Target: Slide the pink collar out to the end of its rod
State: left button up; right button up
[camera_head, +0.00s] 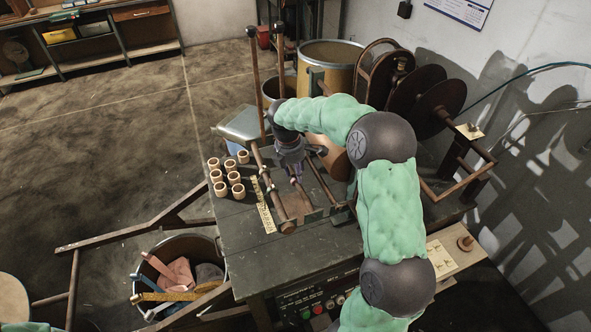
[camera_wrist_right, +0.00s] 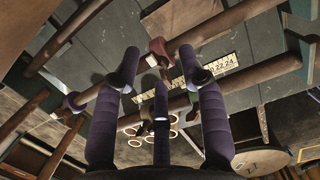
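My right gripper (camera_head: 295,180) is low over the workbench, among the wooden rods. In the right wrist view its purple fingers (camera_wrist_right: 158,80) stand apart, with nothing clearly held between them. A small reddish-pink piece with a pale end (camera_wrist_right: 157,48), which looks like the pink collar, sits on a rod (camera_wrist_right: 205,22) just beyond the fingertips. I cannot tell whether a finger touches it. In the head view the collar is hidden or too small to make out by the gripper. My left gripper is out of view.
Several pale wooden rings (camera_head: 219,189) stand on the bench (camera_head: 245,235), left of the rods. A yellow ruler strip (camera_head: 263,205) lies beside them. Two upright poles (camera_head: 255,85) rise behind the gripper. Large dark reels (camera_head: 413,88) stand at the right. A bin of cloths (camera_head: 180,270) is on the floor.

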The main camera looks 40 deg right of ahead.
grip_shut()
jog(key=shift+s+a, duration=0.1)
jog(key=shift+s, duration=0.1)
jog(key=shift+s+a, duration=0.4)
jog(key=shift+s, duration=0.85)
jog(key=shift+s+a, duration=0.4)
jog(key=shift+s, duration=0.9)
jog(key=shift+s+a, duration=0.4)
jog(key=shift+s, duration=0.85)
jog(key=shift+o, duration=0.6)
grip_release()
